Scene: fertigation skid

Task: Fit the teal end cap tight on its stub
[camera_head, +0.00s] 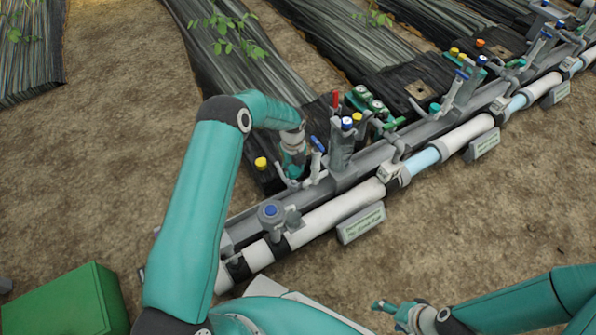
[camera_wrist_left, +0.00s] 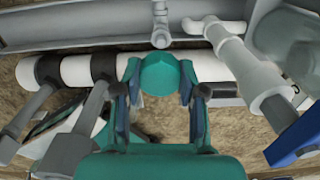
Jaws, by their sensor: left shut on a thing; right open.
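The teal end cap (camera_wrist_left: 160,76) is between the two fingers of my left gripper in the left wrist view, and the fingers are shut on it. In the head view my left gripper (camera_head: 293,178) is low beside the grey rail of the skid, and the cap cannot be made out clearly there. A grey upright fitting (camera_wrist_left: 161,28) shows just beyond the cap in the wrist view. I cannot tell which stub belongs to the cap, or whether the cap touches one. My right gripper (camera_head: 386,306) is open and empty at the lower right, over bare soil.
A white pipe (camera_head: 330,213) runs diagonally along the grey rail (camera_head: 240,228). Blue- and yellow-topped valves and grey levers crowd near my left gripper. A label plate (camera_head: 361,223) stands before the pipe. A green box (camera_head: 66,303) sits lower left.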

